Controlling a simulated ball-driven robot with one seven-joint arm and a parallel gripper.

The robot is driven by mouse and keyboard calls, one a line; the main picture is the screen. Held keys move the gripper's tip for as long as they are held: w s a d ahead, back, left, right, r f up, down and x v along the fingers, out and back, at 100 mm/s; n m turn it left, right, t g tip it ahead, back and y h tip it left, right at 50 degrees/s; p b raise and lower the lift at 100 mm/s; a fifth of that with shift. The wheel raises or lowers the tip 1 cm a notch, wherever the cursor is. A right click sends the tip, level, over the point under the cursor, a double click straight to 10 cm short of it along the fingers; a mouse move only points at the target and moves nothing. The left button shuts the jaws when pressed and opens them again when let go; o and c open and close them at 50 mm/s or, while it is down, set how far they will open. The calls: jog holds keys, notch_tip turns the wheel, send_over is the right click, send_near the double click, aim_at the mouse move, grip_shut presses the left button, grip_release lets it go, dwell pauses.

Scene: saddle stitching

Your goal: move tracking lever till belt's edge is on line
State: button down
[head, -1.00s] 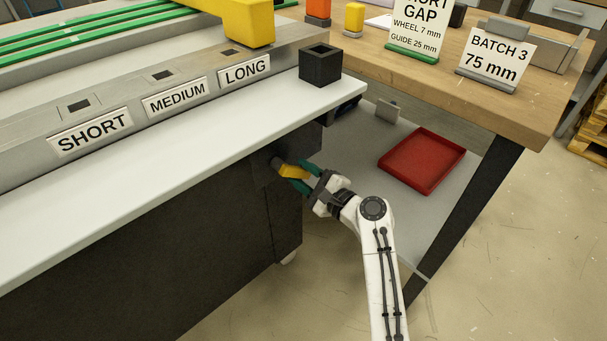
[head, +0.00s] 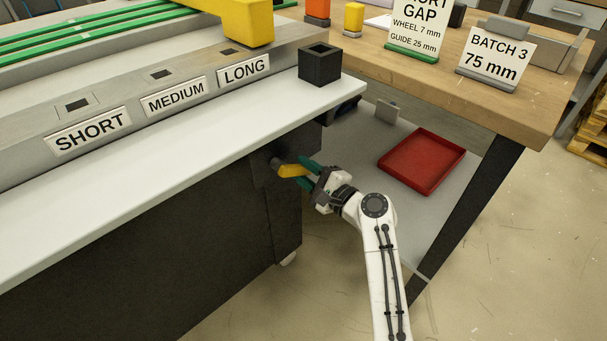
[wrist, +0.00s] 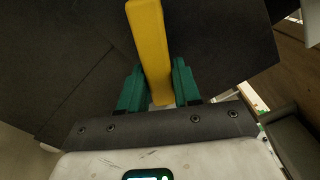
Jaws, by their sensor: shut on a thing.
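The yellow tracking lever (head: 291,170) sticks out from the dark side panel of the machine, below the white table edge. My gripper (head: 306,172) has its green fingers on either side of the lever's outer end and is shut on it. In the wrist view the yellow lever (wrist: 151,50) runs up from between the green fingers (wrist: 158,92) toward the dark panel. Green belts (head: 90,32) run across the machine top at the upper left. I cannot make out a belt edge against a line.
A black square holder (head: 320,66) stands on the white ledge's corner. A red tray (head: 423,161) lies on a grey lower shelf at the right. The wooden bench (head: 450,85) carries sign cards. Open floor lies below the arm.

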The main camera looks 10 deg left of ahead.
jog(key=c, duration=0.9)
grip_release()
jog(key=p+v, duration=0.3)
jog(key=v, duration=0.7)
jog(key=shift+s+d, duration=0.3)
